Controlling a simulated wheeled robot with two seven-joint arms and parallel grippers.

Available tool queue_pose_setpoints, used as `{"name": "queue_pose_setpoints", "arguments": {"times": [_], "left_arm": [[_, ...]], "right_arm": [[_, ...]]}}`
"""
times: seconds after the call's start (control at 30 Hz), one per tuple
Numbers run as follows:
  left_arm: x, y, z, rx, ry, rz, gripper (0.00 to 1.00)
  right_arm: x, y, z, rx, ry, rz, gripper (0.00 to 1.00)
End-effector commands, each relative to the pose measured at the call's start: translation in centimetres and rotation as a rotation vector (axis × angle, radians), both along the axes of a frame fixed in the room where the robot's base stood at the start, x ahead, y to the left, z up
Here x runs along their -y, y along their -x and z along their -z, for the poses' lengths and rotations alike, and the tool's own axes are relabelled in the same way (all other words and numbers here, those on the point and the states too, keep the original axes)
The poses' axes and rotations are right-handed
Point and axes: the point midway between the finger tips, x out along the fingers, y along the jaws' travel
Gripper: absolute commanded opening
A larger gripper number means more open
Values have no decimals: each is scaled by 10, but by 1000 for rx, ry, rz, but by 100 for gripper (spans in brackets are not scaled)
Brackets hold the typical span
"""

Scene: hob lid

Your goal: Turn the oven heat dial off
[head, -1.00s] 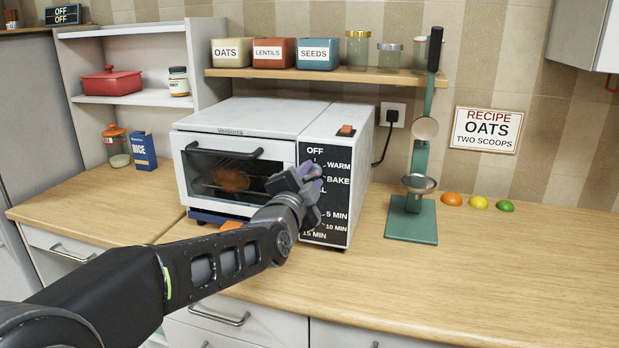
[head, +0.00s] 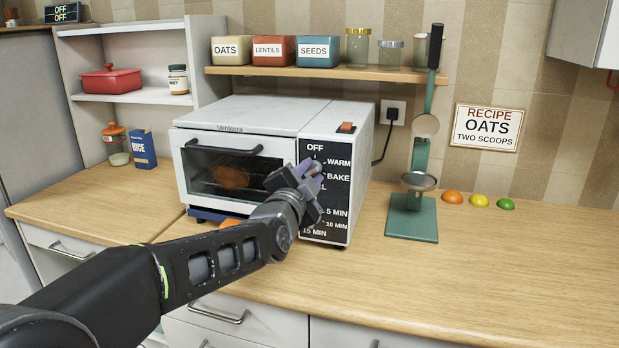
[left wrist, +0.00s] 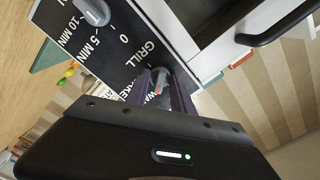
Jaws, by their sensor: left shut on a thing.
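The white toaster oven (head: 260,117) stands on the counter with its door closed and food visible inside. Its black control panel (head: 335,190) carries heat labels above and minute labels below. My left gripper (head: 313,172) is at the upper part of the panel, beside WARM and BAKE. In the left wrist view its fingers are shut on the heat dial (left wrist: 160,80), which has a reddish mark. The fingers hide much of this dial, so I cannot tell its exact setting. The grey timer dial (left wrist: 93,12) shows apart from the gripper. My right gripper is not in view.
A shelf (head: 330,73) with canisters hangs above. The front right counter is clear.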

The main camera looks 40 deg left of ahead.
Motion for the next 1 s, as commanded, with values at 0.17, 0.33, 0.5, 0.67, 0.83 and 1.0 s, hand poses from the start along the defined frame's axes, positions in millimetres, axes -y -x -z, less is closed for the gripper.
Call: {"name": "queue_pose_setpoints", "arguments": {"times": [0.17,0.33,0.5,0.67,0.83,1.0], "left_arm": [[1,0,4,35,101,1,0],[1,0,5,80,236,1,0],[1,0,4,133,388,1,0],[1,0,4,184,530,1,0],[1,0,3,233,676,1,0],[1,0,3,275,794,0,0]], "right_arm": [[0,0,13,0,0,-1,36],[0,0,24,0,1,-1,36],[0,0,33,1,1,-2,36],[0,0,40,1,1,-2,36],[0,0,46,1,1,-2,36],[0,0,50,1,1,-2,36]]}}
